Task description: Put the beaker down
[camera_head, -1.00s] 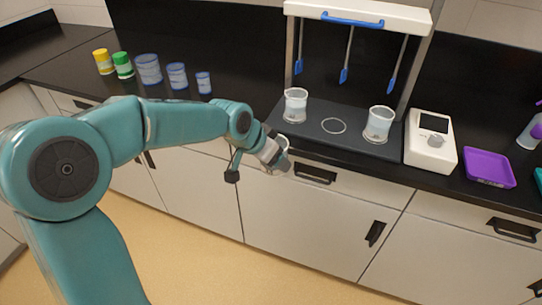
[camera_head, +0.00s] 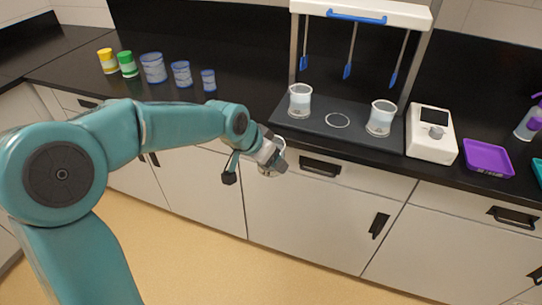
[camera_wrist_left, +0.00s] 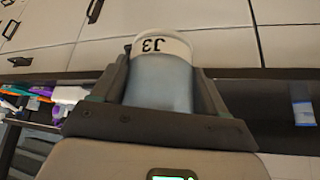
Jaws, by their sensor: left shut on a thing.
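My left gripper (camera_head: 268,155) is shut on a beaker (camera_head: 277,160) in front of the counter's front edge. In the left wrist view the beaker (camera_wrist_left: 160,75) stands between the two fingers, with a white band marked "J3" and a greyish content below it. The gripper hides much of it in the head view. A dark stirrer stand base (camera_head: 312,124) has one beaker (camera_head: 300,100) on its left and one beaker (camera_head: 381,117) on its right. Between them is an empty ringed spot (camera_head: 337,120). My right gripper is not in view.
Stirring paddles (camera_head: 348,70) hang from the stand's white top bar (camera_head: 362,12). A white device (camera_head: 431,134) and a purple tray (camera_head: 488,158) are to the right. Blue-rimmed containers (camera_head: 153,67), a yellow jar (camera_head: 107,61) and a green jar (camera_head: 127,64) stand at left. Bare black counter (camera_head: 240,85) lies between.

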